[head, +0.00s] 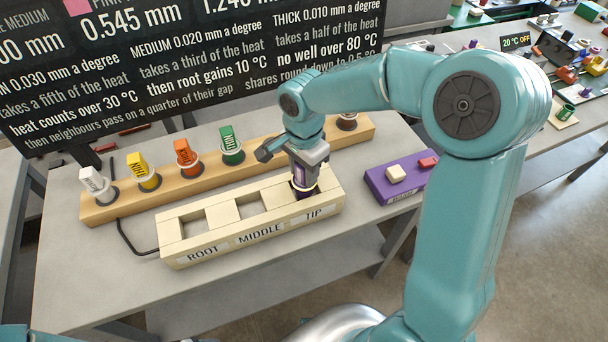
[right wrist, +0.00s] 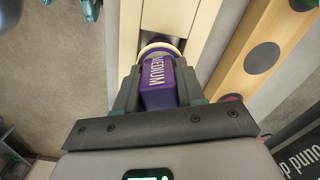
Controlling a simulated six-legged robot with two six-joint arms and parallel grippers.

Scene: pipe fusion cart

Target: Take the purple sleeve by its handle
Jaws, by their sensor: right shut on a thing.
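The purple sleeve (head: 303,186) stands at the TIP place of the cream block (head: 180,257), at the block's right end. In the right wrist view its purple handle (right wrist: 160,82), marked MEDIUM, sits between the two fingers, with a pale ring (right wrist: 158,47) beyond it. My right gripper (head: 301,172) comes down from above and is shut on the handle; it also shows in the right wrist view (right wrist: 158,95). How deep the sleeve sits in the place is hidden. My left gripper is not in view.
A wooden rack (head: 190,187) behind the block holds white (head: 93,181), yellow (head: 142,168), orange (head: 186,155) and green (head: 230,142) sleeves. The ROOT and MIDDLE places look empty. A purple box (head: 378,186) with cream and red buttons stands at right. A dark sign rises behind.

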